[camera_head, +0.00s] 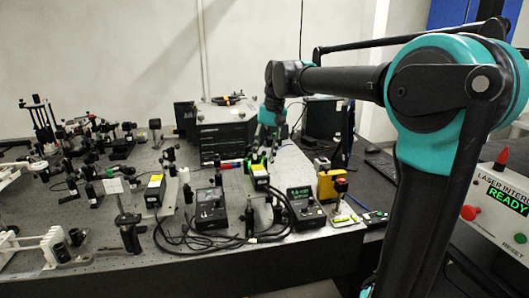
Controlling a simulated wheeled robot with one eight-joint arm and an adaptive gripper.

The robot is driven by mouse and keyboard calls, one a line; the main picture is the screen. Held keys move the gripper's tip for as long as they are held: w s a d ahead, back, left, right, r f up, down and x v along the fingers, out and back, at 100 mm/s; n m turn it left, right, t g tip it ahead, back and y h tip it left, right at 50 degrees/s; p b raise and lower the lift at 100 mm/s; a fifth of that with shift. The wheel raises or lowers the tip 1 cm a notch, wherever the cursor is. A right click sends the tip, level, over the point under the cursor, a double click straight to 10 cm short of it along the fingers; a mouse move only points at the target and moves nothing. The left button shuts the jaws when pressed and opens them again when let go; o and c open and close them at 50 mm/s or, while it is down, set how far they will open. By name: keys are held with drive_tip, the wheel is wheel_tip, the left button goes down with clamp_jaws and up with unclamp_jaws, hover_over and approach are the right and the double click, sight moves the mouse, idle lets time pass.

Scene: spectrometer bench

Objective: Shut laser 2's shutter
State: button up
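I cannot read which is laser 2, and no shutter can be made out clearly. My gripper (265,150) hangs at the end of my arm, just above or behind the middle box in the picture. Its fingers are small and blend with the things behind, so I cannot tell whether they are open or touch anything.
The perforated bench (100,255) is crowded with optics at the left. Two meters (211,208) (305,204) and black cables lie near its front edge. A yellow block (330,183) stands right of the middle box. A laser interlock panel (500,200) at the right reads READY.

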clamp_jaws()
drive_tip(key=shift+s+a+h, duration=0.15)
drive_tip(key=shift+a+h, duration=0.35)
drive_tip(key=shift+h, duration=0.3)
drive_tip(key=shift+r+t+h, duration=0.1)
drive_tip(key=shift+t+h, duration=0.3)
unclamp_jaws()
drive_tip(key=shift+a, duration=0.1)
